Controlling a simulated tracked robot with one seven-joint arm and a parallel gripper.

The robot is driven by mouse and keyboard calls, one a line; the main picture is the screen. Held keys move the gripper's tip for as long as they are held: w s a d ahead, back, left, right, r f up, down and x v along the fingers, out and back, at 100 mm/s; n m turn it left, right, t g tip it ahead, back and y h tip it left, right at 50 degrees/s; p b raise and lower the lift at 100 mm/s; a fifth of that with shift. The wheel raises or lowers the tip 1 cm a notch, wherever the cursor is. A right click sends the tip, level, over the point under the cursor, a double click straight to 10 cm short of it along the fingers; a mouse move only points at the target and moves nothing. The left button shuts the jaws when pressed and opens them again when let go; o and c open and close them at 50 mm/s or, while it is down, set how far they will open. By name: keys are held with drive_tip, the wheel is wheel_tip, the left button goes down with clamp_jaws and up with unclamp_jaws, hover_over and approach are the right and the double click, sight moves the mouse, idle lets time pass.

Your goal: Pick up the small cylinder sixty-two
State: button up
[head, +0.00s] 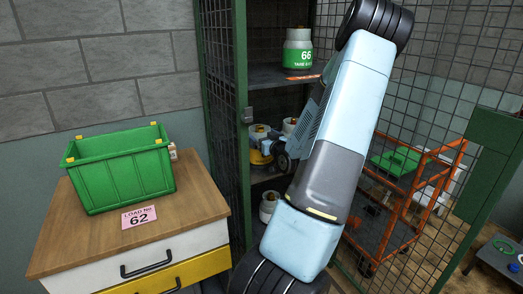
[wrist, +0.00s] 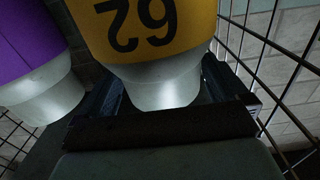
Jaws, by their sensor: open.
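The small cylinder sixty-two (wrist: 140,30) has a yellow band with a black 62, upside down in the wrist view, and a pale tapered end (wrist: 165,85). My gripper (wrist: 165,68) is open, with one finger on each side of the pale end. I cannot tell whether either finger touches it. In the head view, my gripper (head: 275,152) reaches into the cabinet, beside a white cylinder with a yellow band (head: 266,147) on the middle shelf. Its number is hidden there, and my arm covers much of the cabinet.
A purple-banded cylinder (wrist: 28,45) stands close on the left in the wrist view. A green 66 cylinder (head: 298,50) is on the upper shelf. Wire mesh (wrist: 285,60) borders the shelf. A green crate (head: 122,180) and a LOAD No 62 card (head: 139,216) sit on a drawer cabinet (head: 75,238).

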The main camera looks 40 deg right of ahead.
drive_tip(key=shift+x, duration=1.25)
drive_tip(key=c, duration=1.7)
drive_tip(key=shift+r, duration=0.1)
